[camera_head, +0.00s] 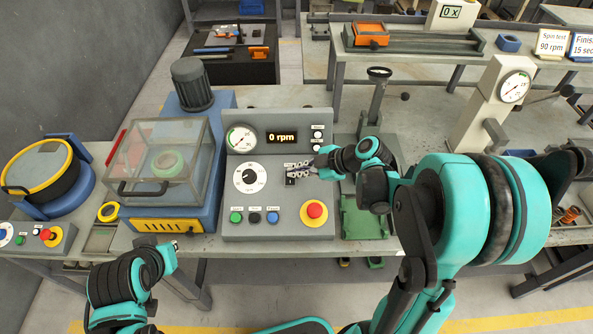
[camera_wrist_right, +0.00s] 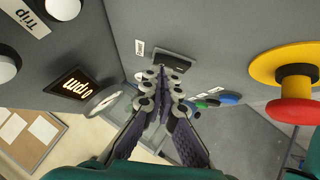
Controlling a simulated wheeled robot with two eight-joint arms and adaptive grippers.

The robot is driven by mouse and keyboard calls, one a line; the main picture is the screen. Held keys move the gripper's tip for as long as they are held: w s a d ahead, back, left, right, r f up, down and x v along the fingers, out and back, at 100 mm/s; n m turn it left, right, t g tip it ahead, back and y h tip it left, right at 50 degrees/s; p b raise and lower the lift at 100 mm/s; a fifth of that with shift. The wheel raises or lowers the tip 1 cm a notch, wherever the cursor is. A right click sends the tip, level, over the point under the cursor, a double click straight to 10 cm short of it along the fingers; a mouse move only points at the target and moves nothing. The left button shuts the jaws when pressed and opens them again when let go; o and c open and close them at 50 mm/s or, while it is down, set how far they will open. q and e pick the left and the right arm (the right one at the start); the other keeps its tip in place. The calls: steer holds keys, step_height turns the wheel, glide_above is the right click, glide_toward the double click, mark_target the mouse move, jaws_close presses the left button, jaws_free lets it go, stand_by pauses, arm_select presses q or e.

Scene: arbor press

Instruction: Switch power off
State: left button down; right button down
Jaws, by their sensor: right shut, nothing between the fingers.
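The grey control panel (camera_head: 236,208) stands mid-bench; its display (camera_head: 282,137) reads 0 rpm, also in the right wrist view (camera_wrist_right: 76,88). A small black switch (camera_wrist_right: 174,61) with a white label sits on the panel face in the wrist view. In the head view the switch (camera_head: 290,181) is small and partly covered. My right gripper (camera_head: 290,169) is shut and empty, its fingertips (camera_wrist_right: 163,72) at the switch; I cannot tell whether they touch. My left gripper (camera_head: 172,246) is low at the left, away from the panel; its finger state is unclear.
A red stop button (camera_head: 315,209) on a yellow base is at the panel's lower right. Green, black and blue buttons sit lower left, below a dial (camera_head: 250,177). A clear-covered machine (camera_head: 170,160) stands left; a green block (camera_head: 362,218) lies right.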

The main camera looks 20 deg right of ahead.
steer(key=shift+w+f+g, duration=0.15)
steer(key=shift+f+g, duration=0.05)
steer(key=shift+g, duration=0.1)
steer(key=shift+d, duration=0.1)
steer(key=shift+s+a+f, duration=0.15)
steer(key=shift+s+a, duration=0.1)
steer(key=shift+s, duration=0.5)
